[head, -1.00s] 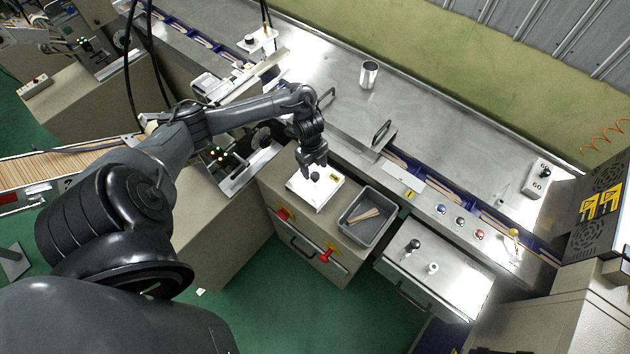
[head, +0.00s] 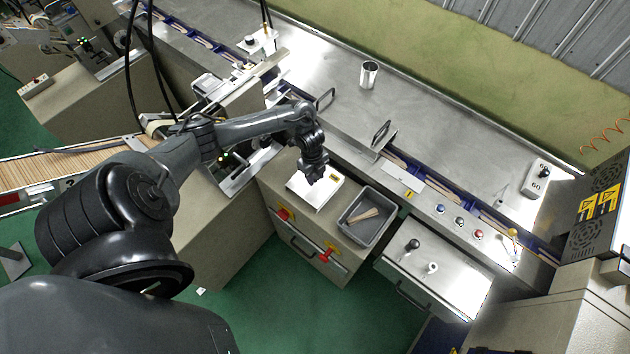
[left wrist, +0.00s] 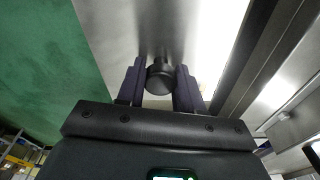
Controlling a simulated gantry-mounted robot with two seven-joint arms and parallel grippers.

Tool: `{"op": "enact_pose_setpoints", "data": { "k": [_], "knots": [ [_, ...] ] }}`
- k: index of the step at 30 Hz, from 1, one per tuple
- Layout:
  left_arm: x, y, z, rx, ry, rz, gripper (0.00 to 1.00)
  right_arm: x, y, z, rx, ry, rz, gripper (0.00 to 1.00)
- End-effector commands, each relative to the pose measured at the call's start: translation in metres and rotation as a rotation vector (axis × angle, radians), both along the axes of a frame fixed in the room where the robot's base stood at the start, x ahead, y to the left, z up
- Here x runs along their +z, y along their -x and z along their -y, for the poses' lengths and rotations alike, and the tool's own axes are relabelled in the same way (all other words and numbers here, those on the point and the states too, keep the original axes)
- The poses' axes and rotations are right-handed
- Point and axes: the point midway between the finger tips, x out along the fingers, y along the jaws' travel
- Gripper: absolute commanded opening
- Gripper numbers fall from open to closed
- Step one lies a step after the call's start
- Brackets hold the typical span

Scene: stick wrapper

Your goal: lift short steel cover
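The short steel cover (head: 303,192) looks like a small bright box-shaped piece with a yellow label, on the beige cabinet beside the grey bin. My left gripper (head: 313,178) is low over its far part and hides its black knob in the head view. In the left wrist view the round black knob (left wrist: 160,79) stands on a brushed steel surface, between the two fingers of my left gripper (left wrist: 160,72). Little or no gap shows on either side. I cannot tell whether the fingers press on it. The cover appears to rest on the cabinet. My right gripper is not in view.
A grey bin (head: 343,221) with wooden sticks stands just right of the cover. Behind is a steel machine top with two loop handles and a metal cup (head: 369,75). A panel with knobs and buttons (head: 440,255) lies to the right. Green floor is open in front.

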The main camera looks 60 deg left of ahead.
Motion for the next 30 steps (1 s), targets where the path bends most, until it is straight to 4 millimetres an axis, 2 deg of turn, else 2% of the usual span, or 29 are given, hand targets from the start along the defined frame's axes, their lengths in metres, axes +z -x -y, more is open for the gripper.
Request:
{"op": "enact_pose_setpoints", "data": {
  "k": [1, 4, 20, 26, 30],
  "knots": [
    [0.000, 0.000, 0.000, 0.000, 0.000, 0.000, 0.14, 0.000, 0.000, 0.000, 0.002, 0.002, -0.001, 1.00],
    [0.000, 0.000, 0.000, 0.000, 0.000, 0.000, 0.00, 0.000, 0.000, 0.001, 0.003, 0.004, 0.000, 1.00],
    [0.003, -0.001, -0.001, 0.000, 0.000, 0.003, 0.00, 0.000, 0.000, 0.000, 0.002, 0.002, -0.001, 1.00],
    [0.015, -0.002, -0.001, -0.001, -0.001, 0.004, 0.00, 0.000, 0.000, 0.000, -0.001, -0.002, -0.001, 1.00],
    [0.031, -0.002, -0.001, -0.002, -0.001, 0.005, 0.00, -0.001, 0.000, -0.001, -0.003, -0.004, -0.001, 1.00]
  ]
}}
